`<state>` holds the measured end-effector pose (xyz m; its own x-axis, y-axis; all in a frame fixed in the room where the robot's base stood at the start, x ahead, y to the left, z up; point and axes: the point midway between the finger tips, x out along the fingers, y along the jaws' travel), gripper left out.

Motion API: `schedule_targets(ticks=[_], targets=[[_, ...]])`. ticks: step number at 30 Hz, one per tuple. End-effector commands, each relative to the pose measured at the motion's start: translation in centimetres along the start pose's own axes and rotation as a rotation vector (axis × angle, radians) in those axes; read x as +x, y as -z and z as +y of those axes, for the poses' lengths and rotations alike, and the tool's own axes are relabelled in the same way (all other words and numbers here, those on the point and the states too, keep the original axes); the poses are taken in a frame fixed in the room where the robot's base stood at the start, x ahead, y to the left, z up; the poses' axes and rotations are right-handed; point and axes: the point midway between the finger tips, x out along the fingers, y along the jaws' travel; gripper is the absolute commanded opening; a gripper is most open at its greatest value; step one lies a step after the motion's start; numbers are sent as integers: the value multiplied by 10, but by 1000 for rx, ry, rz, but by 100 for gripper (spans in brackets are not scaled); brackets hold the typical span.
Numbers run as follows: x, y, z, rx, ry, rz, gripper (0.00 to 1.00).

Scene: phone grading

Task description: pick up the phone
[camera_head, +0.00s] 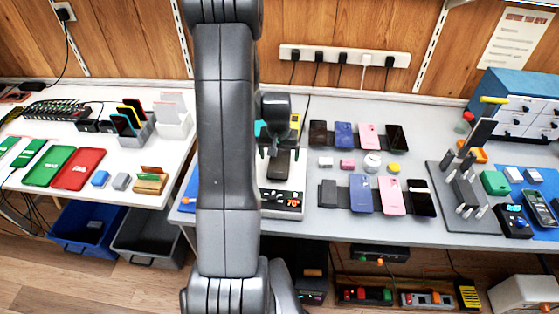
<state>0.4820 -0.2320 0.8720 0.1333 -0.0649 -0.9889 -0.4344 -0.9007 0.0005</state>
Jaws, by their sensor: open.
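A dark phone (279,165) lies on a white device (282,189) with a lit red display at its front edge. My gripper (278,151) is over the far end of this phone, pointing down, with its fingers apart on either side of it. The gripper is open. It hides the phone's far end, and I cannot tell whether the fingers touch it. More phones lie on the grey table to the right in two rows, including a blue phone (361,193) and a pink phone (391,195).
Small items, such as a white jar (372,161), sit between the phone rows. A grey fixture with upright posts (465,188) and a blue drawer cabinet (515,105) stand at the right. Green and red trays (79,169) lie on the white left table. My arm hides the middle left.

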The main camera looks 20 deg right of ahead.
Motion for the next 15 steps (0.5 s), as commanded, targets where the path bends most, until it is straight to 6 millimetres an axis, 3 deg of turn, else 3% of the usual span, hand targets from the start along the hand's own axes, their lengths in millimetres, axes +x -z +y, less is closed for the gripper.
schedule_targets(ticks=[6, 14, 15], targets=[[18, 0, 0, 0, 0, -1, 89], [20, 0, 0, 0, 0, 1, 89], [20, 0, 0, 1, 0, 1, 83]])
